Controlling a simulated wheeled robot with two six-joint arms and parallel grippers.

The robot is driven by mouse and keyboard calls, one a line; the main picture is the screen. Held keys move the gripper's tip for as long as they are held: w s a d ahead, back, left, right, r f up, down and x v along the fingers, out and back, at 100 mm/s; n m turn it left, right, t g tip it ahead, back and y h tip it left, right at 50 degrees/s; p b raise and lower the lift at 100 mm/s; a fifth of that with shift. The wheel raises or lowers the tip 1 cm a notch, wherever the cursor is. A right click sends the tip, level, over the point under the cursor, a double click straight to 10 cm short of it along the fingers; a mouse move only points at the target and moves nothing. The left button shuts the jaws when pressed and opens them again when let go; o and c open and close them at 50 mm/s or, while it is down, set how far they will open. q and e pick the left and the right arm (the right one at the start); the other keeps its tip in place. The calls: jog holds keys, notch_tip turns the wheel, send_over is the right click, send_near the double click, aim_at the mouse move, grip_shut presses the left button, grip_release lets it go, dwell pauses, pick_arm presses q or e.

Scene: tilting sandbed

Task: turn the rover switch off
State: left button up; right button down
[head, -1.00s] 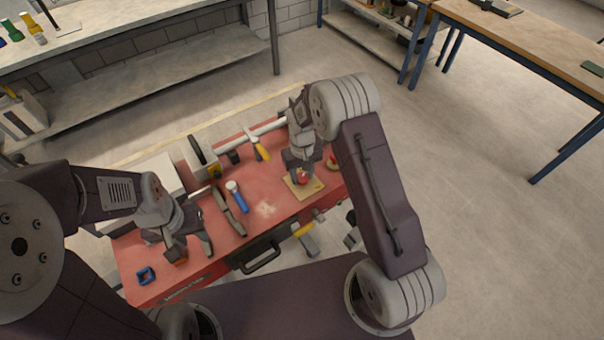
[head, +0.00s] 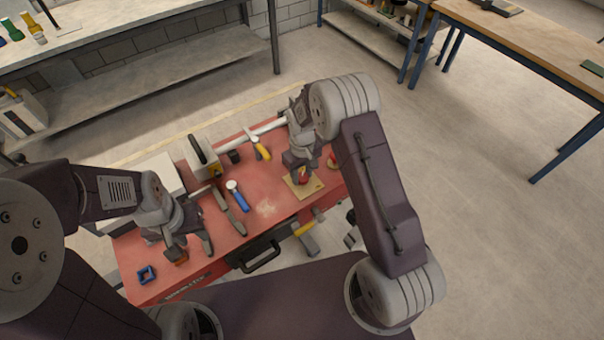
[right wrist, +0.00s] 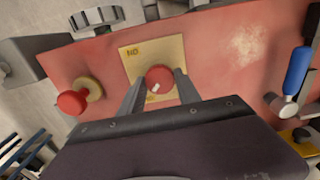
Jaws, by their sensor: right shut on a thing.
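The rover switch is a round red knob (right wrist: 160,76) with a white mark, on a square yellow plate (right wrist: 131,62). The letters of "ON" show upside down at the plate's upper left in the right wrist view. A second label near the lower edge is partly hidden. The white mark points down and left, toward that lower label. My right gripper (head: 302,174) is shut on the red knob, one finger on each side. The plate also shows in the head view (head: 312,190). My left gripper (head: 190,250) is open above the left part of the red top, near a small orange thing (head: 181,259).
A red mushroom-shaped button (right wrist: 72,102) stands beside the plate. A blue-handled tool (head: 238,196), a grey bar (head: 228,212) and a yellow-handled tool (head: 262,151) lie on the red top (head: 262,181). A blue ring-like piece (head: 146,274) is at the near left.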

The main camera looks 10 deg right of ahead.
aim_at(302, 176)
jog(key=c, duration=0.9)
grip_release()
jog(key=shift+w+r, duration=0.1)
jog(key=shift+w, duration=0.05)
jog(key=shift+o, duration=0.2)
notch_tip(302, 176, up, 9)
jog(key=b, duration=0.1)
